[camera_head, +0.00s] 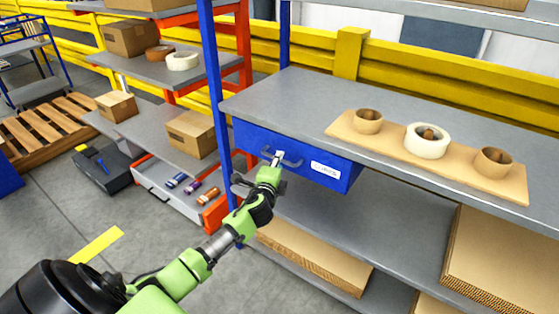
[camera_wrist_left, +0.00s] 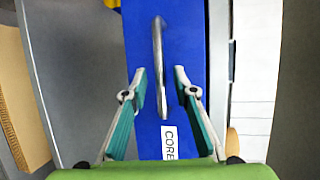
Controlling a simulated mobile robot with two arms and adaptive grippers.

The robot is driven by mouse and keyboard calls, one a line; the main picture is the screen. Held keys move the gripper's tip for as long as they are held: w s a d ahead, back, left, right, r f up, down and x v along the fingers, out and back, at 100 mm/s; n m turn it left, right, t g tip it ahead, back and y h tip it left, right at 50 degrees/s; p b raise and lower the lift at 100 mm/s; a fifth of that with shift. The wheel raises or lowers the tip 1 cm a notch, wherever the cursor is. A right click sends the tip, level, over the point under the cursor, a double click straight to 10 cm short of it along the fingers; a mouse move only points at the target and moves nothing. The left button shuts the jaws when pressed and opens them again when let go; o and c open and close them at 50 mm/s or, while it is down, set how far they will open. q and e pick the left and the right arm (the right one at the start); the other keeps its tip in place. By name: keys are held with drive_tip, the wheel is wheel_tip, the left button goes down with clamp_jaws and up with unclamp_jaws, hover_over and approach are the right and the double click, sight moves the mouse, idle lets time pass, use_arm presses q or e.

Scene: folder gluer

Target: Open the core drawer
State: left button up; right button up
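The core drawer (camera_head: 325,171) is a blue box under the grey shelf, its front roughly in line with the shelf edge, and it looks closed. Its front bears a white label reading "CORE" in the left wrist view (camera_wrist_left: 168,142) and a grey bar handle (camera_head: 292,163). My left gripper (camera_head: 277,158) is at the handle. In the left wrist view, the handle (camera_wrist_left: 158,45) lies between the two open fingers, with a gap on each side. I cannot tell how deep the fingers reach around it. My right gripper is in neither view.
A cardboard strip (camera_head: 455,163) with several rolls or cups lies on the grey shelf (camera_head: 300,92) above the drawer. A blue post (camera_head: 212,70) stands left of the drawer. An open grey tray (camera_head: 160,180) with small rolls is low on the left. Flat cardboard (camera_head: 310,255) lies below.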

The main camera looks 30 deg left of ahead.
use_arm(q)
drive_tip(key=shift+x, duration=1.35)
clamp_jaws()
drive_tip(key=shift+s+f, duration=0.1)
